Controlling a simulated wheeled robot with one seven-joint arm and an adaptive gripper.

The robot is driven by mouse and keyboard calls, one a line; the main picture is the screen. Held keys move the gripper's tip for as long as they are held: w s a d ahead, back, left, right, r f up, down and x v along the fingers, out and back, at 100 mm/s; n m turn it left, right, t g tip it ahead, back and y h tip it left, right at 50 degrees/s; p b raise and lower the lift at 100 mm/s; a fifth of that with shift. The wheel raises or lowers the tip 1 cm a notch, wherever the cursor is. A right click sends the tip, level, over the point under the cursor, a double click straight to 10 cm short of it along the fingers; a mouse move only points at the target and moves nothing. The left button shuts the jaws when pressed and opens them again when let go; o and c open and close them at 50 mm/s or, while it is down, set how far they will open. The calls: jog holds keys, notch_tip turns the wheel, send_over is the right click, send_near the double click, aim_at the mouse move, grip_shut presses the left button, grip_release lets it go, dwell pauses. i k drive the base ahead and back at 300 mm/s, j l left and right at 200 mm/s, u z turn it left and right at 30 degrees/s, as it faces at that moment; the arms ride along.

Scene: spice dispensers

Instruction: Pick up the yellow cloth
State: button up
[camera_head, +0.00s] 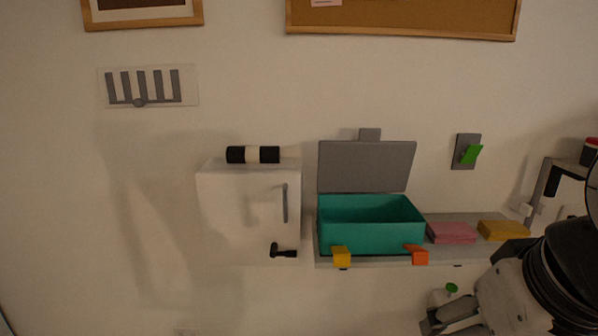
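The yellow cloth (503,230) is a flat folded block on the right end of the grey shelf (468,218). It lies to the right of a pink folded cloth (450,233), with a small gap between them. My arm fills the lower right corner, and its dark upper edge comes close to the yellow cloth's lower right side in the picture. My gripper (452,318) seems to be at the bottom edge, below the shelf and apart from the cloth. Its fingers are partly cut off, so their opening is unclear.
A teal box (370,225) with a raised grey lid (366,166) stands left of the cloths. Yellow (341,256) and orange (416,254) latches are on its front. A white cabinet (250,212) stands further left. A rack (552,182) is at far right.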

aim_at(499, 230)
jog(key=z, duration=0.8)
jog(key=i+l+u, duration=0.1)
jog(key=l, duration=0.25)
jog(key=i+l, duration=0.25)
jog(key=l, duration=0.15)
jog(key=i+l+u, duration=0.15)
jog(key=l, duration=0.25)
jog(key=i+l+u, duration=0.1)
jog(key=l, duration=0.3)
jog(key=i+l, duration=0.2)
jog(key=l, duration=0.2)
jog(key=u, duration=0.05)
